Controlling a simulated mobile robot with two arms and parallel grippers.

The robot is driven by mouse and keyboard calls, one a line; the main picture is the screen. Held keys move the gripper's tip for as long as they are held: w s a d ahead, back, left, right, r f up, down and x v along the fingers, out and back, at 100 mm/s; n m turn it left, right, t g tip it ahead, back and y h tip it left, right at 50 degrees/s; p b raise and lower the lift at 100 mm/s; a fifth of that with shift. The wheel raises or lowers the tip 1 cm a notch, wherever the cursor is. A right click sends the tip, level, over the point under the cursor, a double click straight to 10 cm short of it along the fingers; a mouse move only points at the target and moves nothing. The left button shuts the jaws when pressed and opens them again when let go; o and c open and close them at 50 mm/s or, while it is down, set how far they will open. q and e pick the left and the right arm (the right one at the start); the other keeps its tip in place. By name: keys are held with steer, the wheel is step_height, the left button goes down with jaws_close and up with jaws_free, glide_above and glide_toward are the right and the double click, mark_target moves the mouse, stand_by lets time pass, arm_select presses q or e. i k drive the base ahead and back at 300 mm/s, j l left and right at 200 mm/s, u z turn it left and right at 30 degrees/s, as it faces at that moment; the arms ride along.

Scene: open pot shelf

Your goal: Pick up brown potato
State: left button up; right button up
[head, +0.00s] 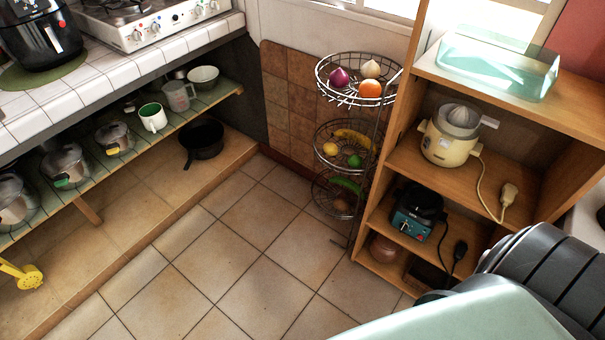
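A three-tier wire basket stand (318,78) stands at the centre right, beside the wooden shelf. A small brown roundish thing, likely the brown potato (341,205), lies low in the bottom basket. It is partly hidden by the wires, under or beside a long green vegetable (346,184). Neither of my grippers is in view. A grey and pale green part at the lower right looks like my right arm, and its gripper does not show.
The middle basket holds a banana (352,136), a lemon and a green fruit. The top basket holds a red onion (340,77), a white bulb and an orange. A wooden shelf (400,155) with appliances stands close on the right. The tiled floor (240,245) in front is clear.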

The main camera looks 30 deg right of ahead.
mark_target(340, 204)
steer(key=i+j+z, duration=0.2)
steer(key=i, duration=0.3)
steer(key=i+z, duration=0.2)
steer(key=i, duration=0.3)
